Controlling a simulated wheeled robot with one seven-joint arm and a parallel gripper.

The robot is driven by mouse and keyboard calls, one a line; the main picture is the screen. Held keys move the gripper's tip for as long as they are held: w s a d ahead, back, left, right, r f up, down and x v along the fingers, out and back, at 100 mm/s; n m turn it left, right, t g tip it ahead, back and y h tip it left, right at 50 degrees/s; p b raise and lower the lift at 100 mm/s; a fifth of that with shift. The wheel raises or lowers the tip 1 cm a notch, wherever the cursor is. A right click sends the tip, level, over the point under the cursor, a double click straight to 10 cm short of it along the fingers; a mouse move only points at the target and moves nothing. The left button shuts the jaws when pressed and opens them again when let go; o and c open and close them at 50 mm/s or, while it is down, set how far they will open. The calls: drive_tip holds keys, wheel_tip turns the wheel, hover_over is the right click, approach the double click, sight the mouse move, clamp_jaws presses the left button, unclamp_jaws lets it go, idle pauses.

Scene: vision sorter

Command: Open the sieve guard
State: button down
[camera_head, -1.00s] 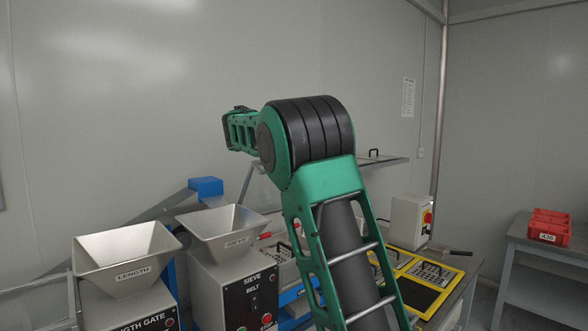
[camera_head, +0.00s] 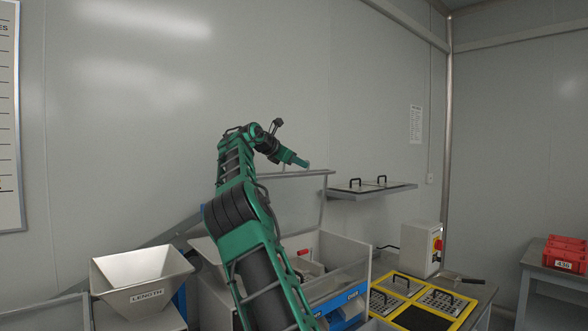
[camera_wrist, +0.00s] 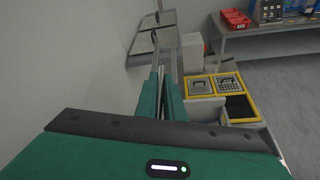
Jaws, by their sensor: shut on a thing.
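The sieve guard (camera_head: 325,200) is a clear panel with a thin grey frame. In the head view it stands raised and steeply tilted above the grey sieve box (camera_head: 345,270), whose top is uncovered. My gripper (camera_head: 304,163) is at the guard's upper edge, pointing right and down, and is shut on it. In the wrist view my gripper (camera_wrist: 160,92) shows two green fingers close together with a thin pale edge between them. The exact contact is too small to tell. My arm hides the left part of the guard and box.
A wall shelf (camera_head: 372,193) with black-handled lids is just right of the guard. A switch box (camera_head: 421,250) and yellow-framed trays (camera_head: 400,284) stand at right. The LENGTH hopper (camera_head: 140,287) is at left. A red bin (camera_head: 565,250) sits on the far bench. The wall is close behind.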

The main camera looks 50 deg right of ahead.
drive_tip(key=shift+w, duration=0.35)
drive_tip(key=c, duration=1.9)
unclamp_jaws()
drive_tip(key=shift+o, duration=0.2)
wheel_tip(320, 180, up, 4)
hover_over(279, 174)
drive_tip(key=shift+w+f, duration=0.1)
